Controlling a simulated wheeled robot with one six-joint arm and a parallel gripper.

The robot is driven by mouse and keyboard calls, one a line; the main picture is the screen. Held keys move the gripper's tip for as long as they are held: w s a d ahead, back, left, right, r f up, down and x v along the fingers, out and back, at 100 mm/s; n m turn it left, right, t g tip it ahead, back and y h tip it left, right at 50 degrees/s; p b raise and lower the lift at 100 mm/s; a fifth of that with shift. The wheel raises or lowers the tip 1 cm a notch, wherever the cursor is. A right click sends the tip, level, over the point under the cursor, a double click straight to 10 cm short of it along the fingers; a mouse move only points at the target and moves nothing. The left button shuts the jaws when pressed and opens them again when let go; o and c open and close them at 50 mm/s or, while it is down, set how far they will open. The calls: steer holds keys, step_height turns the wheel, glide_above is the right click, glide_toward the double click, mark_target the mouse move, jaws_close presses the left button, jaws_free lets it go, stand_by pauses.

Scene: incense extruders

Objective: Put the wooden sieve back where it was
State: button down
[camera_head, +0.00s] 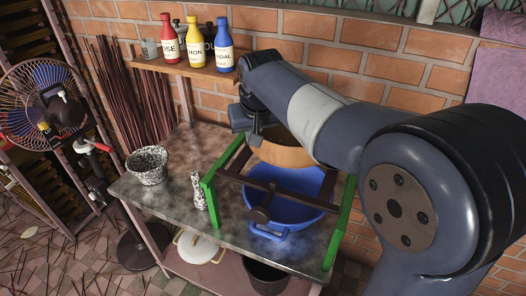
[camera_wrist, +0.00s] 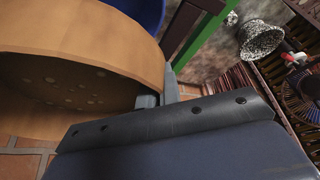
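The wooden sieve (camera_head: 286,154) is a round tan hoop, held up behind and above the blue basin (camera_head: 290,218) near the brick wall. My arm hides part of it in the head view. In the wrist view the sieve (camera_wrist: 85,45) fills the upper left, tilted, with its speckled inner face showing. My gripper (camera_wrist: 160,92) has one finger on each side of the sieve's rim wall and is shut on it. In the head view my gripper (camera_head: 255,132) is at the sieve's left edge. A green-ended rack with dark wooden bars (camera_head: 270,187) stands over the basin.
The metal-topped table (camera_head: 172,192) also bears a speckled pot (camera_head: 147,166) and a small speckled vase (camera_head: 198,190). Red, yellow and blue bottles (camera_head: 223,48) stand on a wall shelf above. A fan (camera_head: 48,105) stands at the left. The table's left part has free room.

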mark_target(254, 151)
steer(key=shift+f+p, duration=0.3)
steer(key=shift+f, duration=2.35)
steer(key=shift+f, duration=0.15)
steer(key=c, duration=1.6)
jaws_free()
steer(key=shift+f, duration=0.1)
steer(key=v, duration=0.5)
steer(key=b+v, duration=0.1)
steer(key=v, duration=0.5)
steer(key=shift+s+d+f, duration=0.15)
steer(key=shift+s+d, duration=0.05)
steer(key=x, duration=1.1)
steer(key=shift+w+a+p, duration=0.15)
steer(key=shift+a+p, duration=0.05)
steer(key=shift+p, duration=0.15)
steer(key=shift+r, duration=0.2)
